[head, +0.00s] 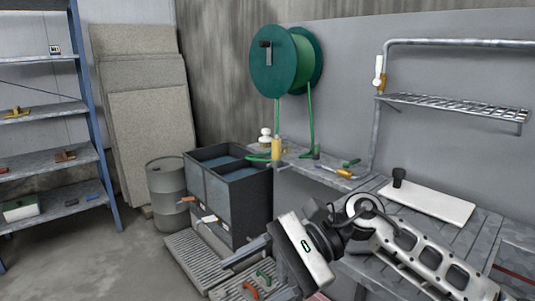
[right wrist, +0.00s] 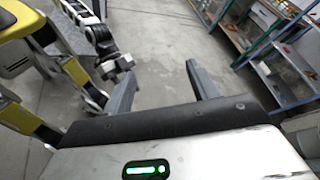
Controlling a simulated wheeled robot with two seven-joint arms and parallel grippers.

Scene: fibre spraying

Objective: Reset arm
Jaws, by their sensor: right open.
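My right arm enters from the right in the head view. Its gripper (head: 250,281) has a white body with a green light and points down and left, over the grey slatted floor platform by the dark bins. In the right wrist view the right gripper (right wrist: 160,70) has its two grey fingers wide apart with only floor between them. What seems to be my left arm (right wrist: 98,35) shows at the upper left of that view. Its end (right wrist: 115,68) is partly behind a right finger, and its jaws cannot be made out. The head view does not show the left arm.
A workbench with a white board (head: 430,203) lies beneath my right arm. A blue-framed shelf (head: 92,110) is at left. Open floor (head: 115,260) lies between shelf and bins.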

